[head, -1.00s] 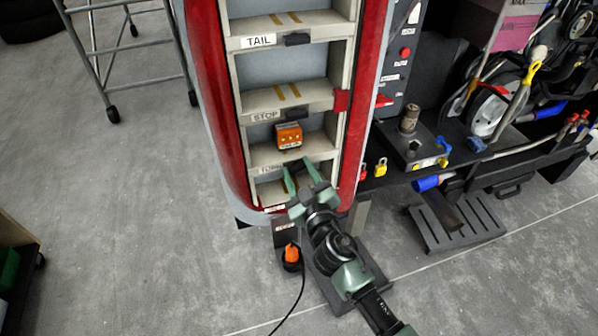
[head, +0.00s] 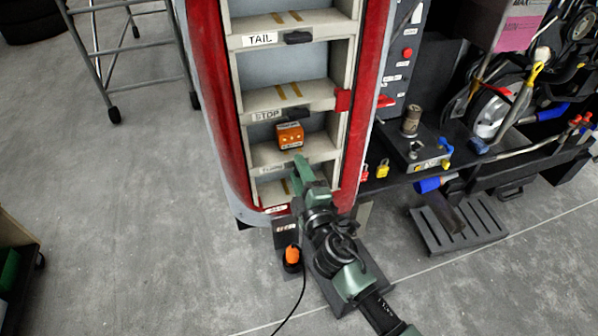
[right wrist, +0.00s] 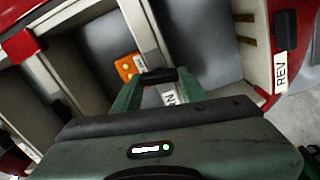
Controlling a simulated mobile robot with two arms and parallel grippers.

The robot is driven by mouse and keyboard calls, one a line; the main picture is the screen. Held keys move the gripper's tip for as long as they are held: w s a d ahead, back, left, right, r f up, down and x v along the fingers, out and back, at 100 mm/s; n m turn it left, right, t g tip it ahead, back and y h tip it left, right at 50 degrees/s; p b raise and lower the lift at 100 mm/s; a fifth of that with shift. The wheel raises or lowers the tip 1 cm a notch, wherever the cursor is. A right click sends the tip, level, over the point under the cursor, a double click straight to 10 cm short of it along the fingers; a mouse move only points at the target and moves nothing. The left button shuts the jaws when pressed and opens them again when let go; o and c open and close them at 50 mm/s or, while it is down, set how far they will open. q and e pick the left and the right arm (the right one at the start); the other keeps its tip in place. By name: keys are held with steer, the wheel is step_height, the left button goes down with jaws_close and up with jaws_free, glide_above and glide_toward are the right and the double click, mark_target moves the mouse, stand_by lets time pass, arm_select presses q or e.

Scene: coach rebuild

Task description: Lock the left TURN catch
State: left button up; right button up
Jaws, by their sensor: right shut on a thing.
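The red and cream rack (head: 232,100) has shelves with labels and black catches. The TURN label (head: 272,169) is on the low shelf edge, partly covered by my right gripper (head: 299,160) in the head view. In the right wrist view, a black catch (right wrist: 158,76) lies between the fingertips of my right gripper (right wrist: 160,80), beside a label ending in N. The gripper is shut on this catch. The head view hides the catch behind the fingers. My left gripper is in neither view.
An orange box (head: 290,135) sits just above the TURN shelf, close to my fingers; it also shows in the wrist view (right wrist: 127,67). The STOP (head: 266,116) and TAIL (head: 259,39) shelves are higher. A black bench (head: 400,178) stands at right.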

steer(key=shift+f+n, duration=0.15)
steer(key=shift+n, duration=0.95)
steer(key=o, duration=1.4)
steer(key=shift+s, duration=0.1)
steer(key=b+v, duration=0.1)
steer(key=v, duration=0.6)
steer(key=shift+s+d, duration=0.1)
steer(key=shift+s, duration=0.2)
